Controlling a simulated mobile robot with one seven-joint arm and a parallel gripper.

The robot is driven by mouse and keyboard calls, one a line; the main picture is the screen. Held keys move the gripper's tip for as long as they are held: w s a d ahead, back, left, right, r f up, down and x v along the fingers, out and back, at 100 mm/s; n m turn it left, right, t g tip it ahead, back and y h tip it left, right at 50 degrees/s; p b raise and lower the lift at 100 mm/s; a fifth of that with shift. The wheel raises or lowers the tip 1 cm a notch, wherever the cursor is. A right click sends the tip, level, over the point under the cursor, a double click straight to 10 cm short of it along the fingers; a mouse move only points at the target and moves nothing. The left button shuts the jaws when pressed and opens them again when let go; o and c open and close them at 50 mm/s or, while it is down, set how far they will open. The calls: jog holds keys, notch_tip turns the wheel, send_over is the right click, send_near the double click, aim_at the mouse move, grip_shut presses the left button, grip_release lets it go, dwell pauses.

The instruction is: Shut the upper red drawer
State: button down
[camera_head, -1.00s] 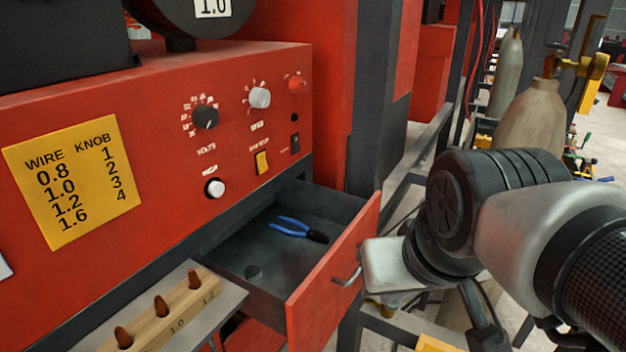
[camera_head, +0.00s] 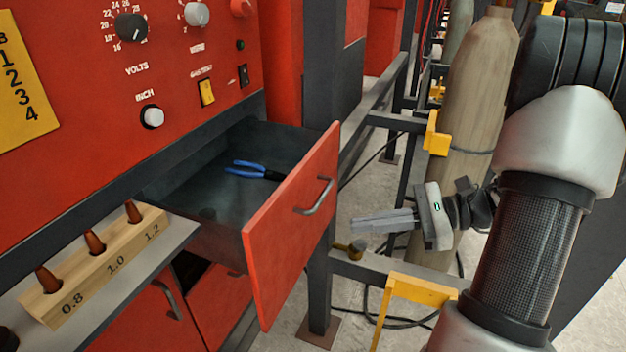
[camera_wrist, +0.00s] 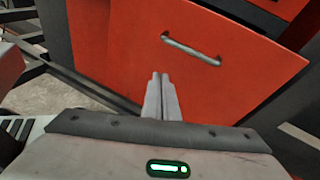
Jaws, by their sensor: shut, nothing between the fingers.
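The upper red drawer (camera_head: 290,232) stands pulled out from the red machine in the head view. Its red front bears a grey bar handle (camera_head: 316,196), and blue-handled pliers (camera_head: 246,170) lie inside it. My gripper (camera_head: 356,226) is shut and empty, to the right of the drawer front, with its fingers pointing left toward it. In the wrist view the shut fingertips (camera_wrist: 160,72) lie in front of the red drawer front (camera_wrist: 212,80), just left of and below the handle (camera_wrist: 191,50). Whether they touch the front I cannot tell.
A wooden block (camera_head: 95,268) with several brown pegs sits on a ledge left of the drawer. A lower red drawer (camera_head: 215,292) is below. A gas cylinder (camera_head: 478,90) and a yellow bracket (camera_head: 420,290) stand near my arm.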

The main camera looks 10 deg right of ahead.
aim_at(248, 184)
jog(key=w+d+f+m+t, duration=0.2)
jog(key=w+d+m+t, duration=0.1)
jog(key=d+m+t, duration=0.3)
jog(key=shift+n+g, duration=0.3)
jog(key=shift+n, duration=0.1)
jog(key=b+x, duration=0.1)
jog(key=x, duration=1.1)
jog(key=shift+s+r, duration=0.1)
jog(key=shift+r, duration=0.05)
jog(key=shift+w+a, duration=0.25)
jog(key=shift+a, duration=0.15)
jog(key=x, duration=2)
jog(key=shift+w+a+r, duration=0.1)
jog(key=shift+a+r, duration=0.2)
jog(key=shift+a, duration=0.15)
jog(key=shift+w+a+r, duration=0.15)
jog(key=shift+a+r, duration=0.05)
jog(key=shift+r+y, duration=0.1)
jog(key=shift+y, duration=0.2)
